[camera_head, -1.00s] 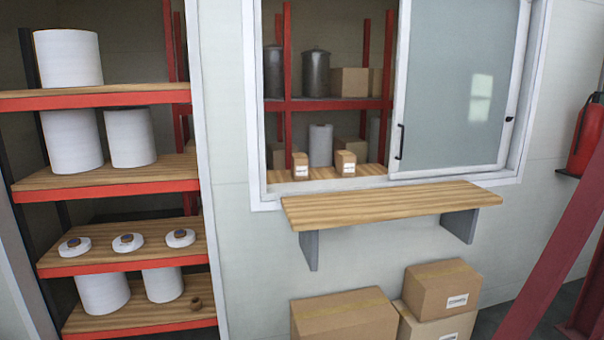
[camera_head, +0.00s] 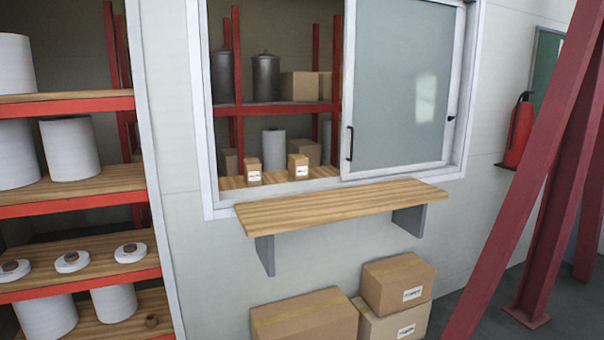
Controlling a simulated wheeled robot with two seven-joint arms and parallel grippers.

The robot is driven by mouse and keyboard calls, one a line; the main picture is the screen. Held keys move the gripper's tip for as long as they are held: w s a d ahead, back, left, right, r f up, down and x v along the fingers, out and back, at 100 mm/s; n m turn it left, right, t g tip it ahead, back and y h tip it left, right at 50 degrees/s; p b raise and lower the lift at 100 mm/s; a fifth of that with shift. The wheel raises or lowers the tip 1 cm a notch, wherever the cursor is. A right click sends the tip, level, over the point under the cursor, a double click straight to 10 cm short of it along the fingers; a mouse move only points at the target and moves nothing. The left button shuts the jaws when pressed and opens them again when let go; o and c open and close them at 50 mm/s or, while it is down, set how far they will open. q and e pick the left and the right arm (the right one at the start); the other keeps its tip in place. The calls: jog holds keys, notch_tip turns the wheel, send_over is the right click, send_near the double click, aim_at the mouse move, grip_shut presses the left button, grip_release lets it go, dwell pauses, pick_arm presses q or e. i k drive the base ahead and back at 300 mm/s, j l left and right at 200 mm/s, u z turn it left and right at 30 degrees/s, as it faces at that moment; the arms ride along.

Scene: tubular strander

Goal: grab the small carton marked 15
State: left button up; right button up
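Two small cartons with white labels stand on the wooden sill inside the window opening. The left small carton (camera_head: 253,171) is near the middle of the opening. The right small carton (camera_head: 298,167) is close to the sliding pane's edge. Their label print is too small to read, so I cannot tell which one is marked 15. Neither of my grippers is in view.
A wooden ledge (camera_head: 340,206) juts out below the window. The sliding glass pane (camera_head: 405,90) covers the right half. Large cartons (camera_head: 305,316) sit below the ledge. Shelving with white spools (camera_head: 70,147) is at left. Red beams (camera_head: 525,180) and a fire extinguisher (camera_head: 519,132) are at right.

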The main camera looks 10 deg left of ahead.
aim_at(252, 166)
jog(key=u, duration=0.4)
jog(key=i+j+u, duration=0.35)
jog(key=i, duration=0.15)
jog(key=i+u, duration=0.35)
jog(key=i, duration=0.2)
